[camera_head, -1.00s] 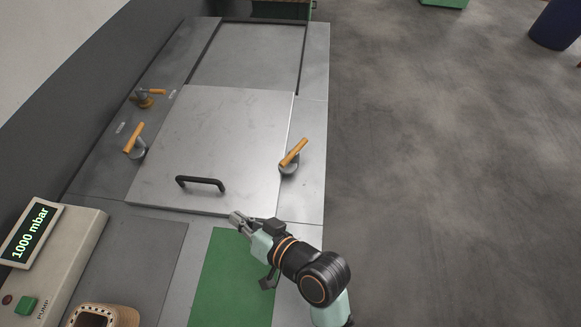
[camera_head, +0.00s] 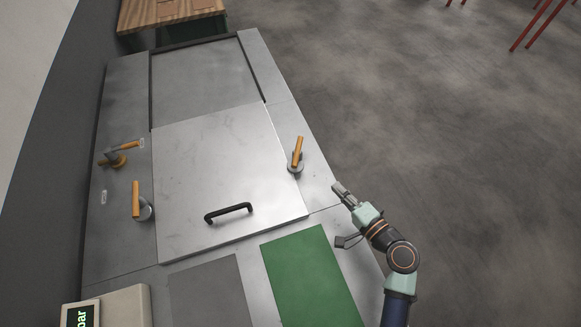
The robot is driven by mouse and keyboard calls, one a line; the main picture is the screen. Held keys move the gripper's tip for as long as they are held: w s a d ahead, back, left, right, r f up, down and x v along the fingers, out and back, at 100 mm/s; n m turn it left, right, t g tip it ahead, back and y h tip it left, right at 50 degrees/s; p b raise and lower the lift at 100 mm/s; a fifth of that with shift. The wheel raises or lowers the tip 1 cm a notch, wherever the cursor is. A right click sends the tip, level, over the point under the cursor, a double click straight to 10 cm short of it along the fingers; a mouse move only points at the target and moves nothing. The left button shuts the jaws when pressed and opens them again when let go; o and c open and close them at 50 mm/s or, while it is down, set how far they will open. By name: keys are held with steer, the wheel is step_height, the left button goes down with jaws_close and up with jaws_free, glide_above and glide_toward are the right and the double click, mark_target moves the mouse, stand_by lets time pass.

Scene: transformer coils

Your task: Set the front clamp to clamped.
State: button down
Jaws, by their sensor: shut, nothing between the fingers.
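Two clamps with orange handles stand beside the smooth metal lid (camera_head: 205,160). The right clamp (camera_head: 297,153) is at the lid's right edge, its handle pointing away toward the far end. The left clamp (camera_head: 137,200) is at the lid's left edge, its handle also pointing away. I cannot tell by label which is the front clamp. My gripper (camera_head: 340,190) is shut and empty, near the bench's right edge, to the right of and nearer than the right clamp, not touching it. The lid covers the near part of a grey opening.
A black handle (camera_head: 228,213) rises from the lid's near part. An orange-handled valve (camera_head: 118,155) stands at the far left. A green mat (camera_head: 312,275) and a grey mat (camera_head: 208,292) lie in front. A pump box (camera_head: 122,308) is at lower left. Open floor lies right.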

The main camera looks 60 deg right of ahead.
steer(key=shift+s+d, duration=0.15)
steer(key=shift+d, duration=0.05)
steer(key=shift+w+d, duration=0.1)
steer(key=shift+w, duration=0.15)
steer(key=b, duration=0.2)
glide_toward(299, 158)
steer(key=d, duration=0.1)
steer(key=w+d, duration=0.2)
steer(key=d, duration=0.1)
steer(key=shift+w+a+f, duration=0.1)
steer(key=shift+w+a, duration=0.15)
steer(key=shift+w, duration=0.3)
steer(key=shift+w+a+f, duration=0.15)
steer(key=shift+w+a, duration=0.05)
steer(key=shift+w, duration=0.4)
steer(key=shift+w+a+f, duration=0.1)
steer(key=shift+w, duration=0.4)
